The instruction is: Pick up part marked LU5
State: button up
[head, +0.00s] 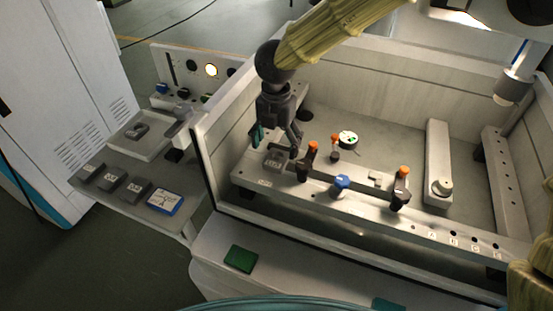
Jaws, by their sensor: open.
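My gripper (277,140) points down over the left end of the pale rail (320,192) inside the tank, its fingers apart. A small grey block (275,158) sits on the rail just below the fingers; I cannot tell whether they touch it. A small label (264,183) lies in front of that block, too small to read. Several dark grey blocks with pale marks (113,183) stand along the front of the side shelf at left. Another grey part (136,130) lies on a pale tray (160,147). I cannot read LU5 on any part.
Orange-topped dark clamps (307,163) and a blue knob (340,184) stand on the rail, right of my gripper. The tank's pale wall (210,165) separates it from the shelf. A blue-edged card (164,202) and a green pad (240,258) lie outside.

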aim_at(276, 155)
jog(key=shift+s+f+p, duration=0.15)
jog(key=shift+f+p, duration=0.55)
jog(key=shift+f, duration=1.6)
jog(key=shift+c, duration=0.2)
jog(key=c, duration=1.4)
jog(key=shift+c, duration=0.3)
jog(key=shift+r, duration=0.15)
